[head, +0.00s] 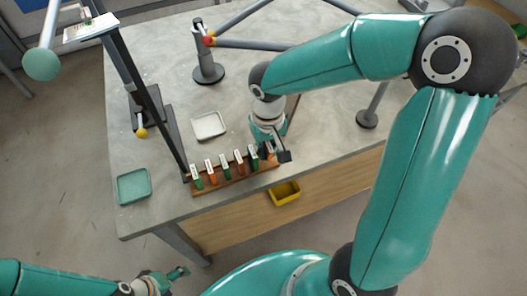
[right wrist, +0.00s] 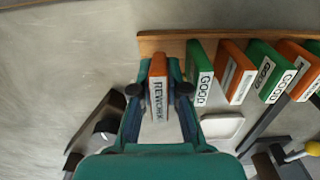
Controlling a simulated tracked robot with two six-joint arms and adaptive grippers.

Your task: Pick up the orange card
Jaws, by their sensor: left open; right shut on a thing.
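An orange card (right wrist: 158,82) with a white label reading REWORK stands between the fingers of my right gripper (right wrist: 160,92), which is shut on it. The card is at the end of a wooden rack (right wrist: 160,45); I cannot tell whether it is still seated there. In the head view my right gripper (head: 270,150) is at the right end of the rack (head: 235,178) and mostly hides this card. Other orange cards (right wrist: 233,75) and green cards labelled GOOD (right wrist: 199,75) alternate along the rack. My left gripper (head: 178,273) is open and empty, in front of the table.
On the grey table (head: 165,60) are a white tray (head: 197,137) and, at the left corner, a green tray (head: 118,188). A yellow bin (head: 298,194) sits at the table's front. A dark post stands at the rack's left end.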

